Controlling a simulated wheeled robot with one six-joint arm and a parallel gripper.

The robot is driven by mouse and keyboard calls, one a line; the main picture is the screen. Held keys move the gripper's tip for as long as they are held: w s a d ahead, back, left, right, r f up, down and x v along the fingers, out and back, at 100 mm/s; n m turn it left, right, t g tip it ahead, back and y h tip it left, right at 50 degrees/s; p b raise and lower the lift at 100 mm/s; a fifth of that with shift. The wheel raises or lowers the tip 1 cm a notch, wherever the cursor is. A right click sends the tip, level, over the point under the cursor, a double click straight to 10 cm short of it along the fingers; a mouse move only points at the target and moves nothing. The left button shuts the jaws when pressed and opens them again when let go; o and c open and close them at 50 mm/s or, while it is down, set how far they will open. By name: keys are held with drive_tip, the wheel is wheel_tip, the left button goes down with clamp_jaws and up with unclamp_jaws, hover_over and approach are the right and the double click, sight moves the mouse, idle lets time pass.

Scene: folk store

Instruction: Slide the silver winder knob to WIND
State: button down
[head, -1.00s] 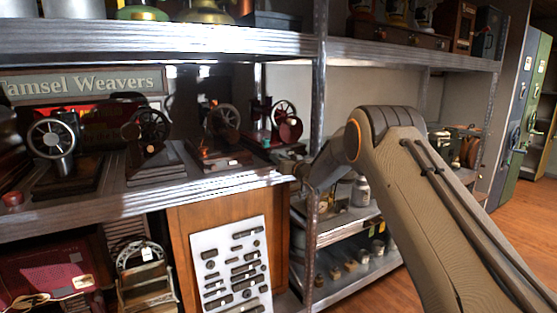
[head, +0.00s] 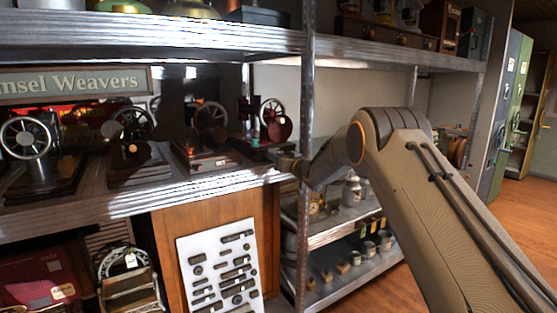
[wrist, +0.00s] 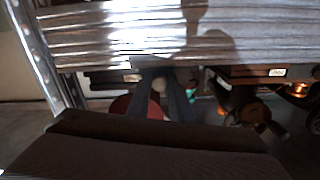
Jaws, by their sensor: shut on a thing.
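My gripper (wrist: 165,102) shows in the wrist view as two dark fingers, close together and shut on a small pale, rounded piece (wrist: 159,85). This looks like the silver winder knob, but the fingers and shadow hide most of it. A red disc (wrist: 121,105) is right beside the fingers. In the head view my gripper (head: 284,162) is at the shelf's front edge, just in front of the red machine (head: 264,125) with a spoked wheel and a red disc. The knob is too small to tell there, and no WIND marking is readable.
More wheeled machines stand left along the metal shelf (head: 110,205). A shelf post (head: 308,80) rises close right of my gripper. An upper shelf (head: 150,38) runs overhead. Jars and tins (head: 352,190) fill the lower shelves at right. Open wooden floor (head: 520,215) lies far right.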

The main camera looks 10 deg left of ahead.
drive_tip(key=c, duration=1.6)
unclamp_jaws()
drive_tip(key=shift+w+d, duration=0.2)
drive_tip(key=shift+d, duration=0.15)
drive_tip(key=shift+a+b+v, duration=0.2)
drive_tip(key=shift+b+v, duration=0.95)
drive_tip(key=shift+v, duration=2.7)
drive_tip(key=shift+s, duration=0.15)
